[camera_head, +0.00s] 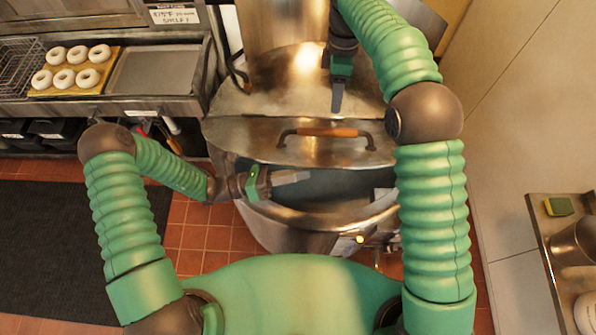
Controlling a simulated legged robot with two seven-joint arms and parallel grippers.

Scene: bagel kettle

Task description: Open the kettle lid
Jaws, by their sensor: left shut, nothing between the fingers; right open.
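The steel kettle (290,238) stands in front of me. Its lid (240,138) is tilted up at the front, and the dark inside shows between the lid's front edge and the rim. The lid has a wooden handle (325,132). My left gripper (303,176) is shut and empty, at the gap below the lid's front edge, left of centre. I cannot tell whether it touches the lid. My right gripper (337,108) points down over the kettle's rear top, behind the handle and apart from it. It is open, though its fingers look close together from here.
A wooden board (105,66) with several bagels lies on the left counter beside an empty metal tray (155,85). A side table (540,240) at the right bears a sponge (559,206) and a metal pot (575,242). A dark mat (50,240) covers the left floor.

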